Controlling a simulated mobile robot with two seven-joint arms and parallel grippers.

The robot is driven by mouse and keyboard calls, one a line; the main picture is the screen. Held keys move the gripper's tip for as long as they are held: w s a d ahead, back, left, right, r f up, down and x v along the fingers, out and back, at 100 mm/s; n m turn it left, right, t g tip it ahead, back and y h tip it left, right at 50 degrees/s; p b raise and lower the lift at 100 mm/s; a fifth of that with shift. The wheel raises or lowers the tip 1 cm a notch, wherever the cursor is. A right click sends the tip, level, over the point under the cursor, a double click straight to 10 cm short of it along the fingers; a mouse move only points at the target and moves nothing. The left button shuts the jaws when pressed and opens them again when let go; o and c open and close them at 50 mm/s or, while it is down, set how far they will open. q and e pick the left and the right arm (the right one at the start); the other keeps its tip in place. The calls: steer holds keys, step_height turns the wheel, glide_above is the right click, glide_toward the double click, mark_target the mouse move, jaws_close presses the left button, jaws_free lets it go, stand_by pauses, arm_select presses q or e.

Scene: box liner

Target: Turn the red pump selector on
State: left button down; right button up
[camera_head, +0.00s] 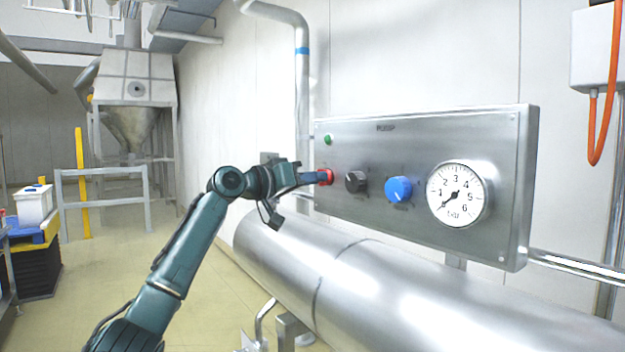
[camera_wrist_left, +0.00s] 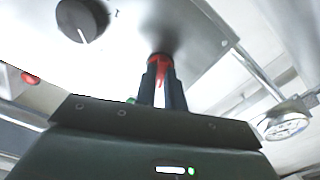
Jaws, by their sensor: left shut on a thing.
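The red pump selector (camera_head: 328,177) is a small red knob at the left of the metal panel (camera_head: 440,133), below a green light (camera_head: 327,140). My left gripper (camera_head: 319,178) reaches it from the left and is shut on it. In the left wrist view the red selector (camera_wrist_left: 160,62) shows between the two dark fingertips (camera_wrist_left: 160,75). The fingers hide part of it, and I cannot tell its turned position. My right gripper is not in view.
To the right on the panel are a black knob (camera_head: 355,182), a blue knob (camera_head: 398,190) and a round gauge (camera_head: 457,194). The black knob also shows in the left wrist view (camera_wrist_left: 80,18). A large metal pipe (camera_head: 400,290) runs below the panel.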

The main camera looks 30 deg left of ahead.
arm_select(q)
steer(key=shift+m, duration=0.3)
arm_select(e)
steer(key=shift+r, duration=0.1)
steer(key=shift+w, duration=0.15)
arm_select(q)
steer(key=shift+m, duration=4.1)
steer(key=c, duration=1.5)
jaws_free()
